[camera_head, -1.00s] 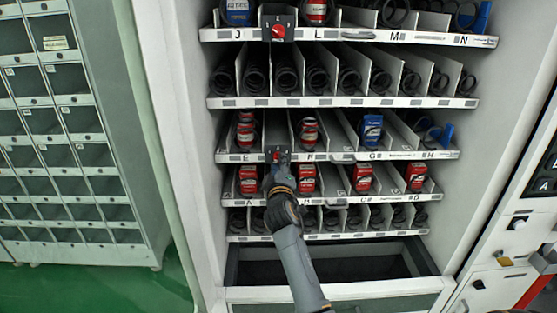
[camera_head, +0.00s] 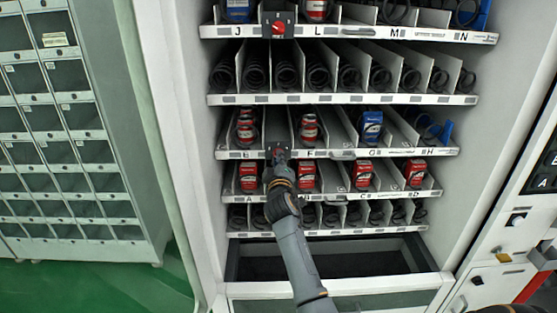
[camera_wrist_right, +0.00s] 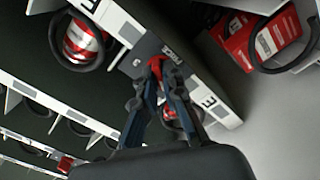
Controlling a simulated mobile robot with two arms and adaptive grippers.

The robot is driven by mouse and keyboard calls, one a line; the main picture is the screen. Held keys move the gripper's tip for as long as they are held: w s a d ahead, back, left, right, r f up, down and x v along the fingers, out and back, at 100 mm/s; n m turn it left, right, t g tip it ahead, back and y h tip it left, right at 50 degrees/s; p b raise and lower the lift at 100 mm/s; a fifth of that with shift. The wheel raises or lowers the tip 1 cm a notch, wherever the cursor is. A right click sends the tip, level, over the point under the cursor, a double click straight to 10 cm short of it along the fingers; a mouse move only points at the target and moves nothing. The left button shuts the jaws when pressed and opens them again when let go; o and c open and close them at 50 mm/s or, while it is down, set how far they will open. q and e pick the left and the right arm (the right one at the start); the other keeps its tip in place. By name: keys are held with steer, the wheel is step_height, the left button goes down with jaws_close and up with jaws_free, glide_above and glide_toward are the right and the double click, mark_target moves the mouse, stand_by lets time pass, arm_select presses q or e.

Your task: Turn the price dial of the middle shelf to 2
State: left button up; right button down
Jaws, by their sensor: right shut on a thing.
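The middle shelf's price dial is a red knob (camera_wrist_right: 157,66) on a dark plate (camera_wrist_right: 146,52) marked PRICE, on the shelf's front edge. My right gripper (camera_wrist_right: 160,75) is shut on the red knob, with one finger on each side. In the head view the dark dial plate (camera_head: 274,147) sits between the labels E and F, and my right gripper (camera_head: 280,160) covers the knob. The number the knob points to cannot be read. My left gripper is not in view.
A similar red dial (camera_head: 279,28) is on the upper shelf (camera_head: 350,33). Red cans stand in coils beside the middle dial, and red boxes (camera_head: 306,175) stand on the shelf below, close to my forearm. A blue item (camera_head: 371,124) is farther right.

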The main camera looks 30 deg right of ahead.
steer(key=shift+r+m+b, duration=0.1)
steer(key=shift+m+b, duration=2.9)
steer(key=shift+m, duration=2.8)
steer(key=shift+r, duration=0.1)
steer(key=c, duration=1.6)
jaws_free()
steer(key=shift+c, duration=0.2)
steer(key=shift+o, duration=1)
steer(key=shift+w+d+f, duration=0.1)
steer(key=shift+f, duration=0.1)
step_height(320, 180, up, 10)
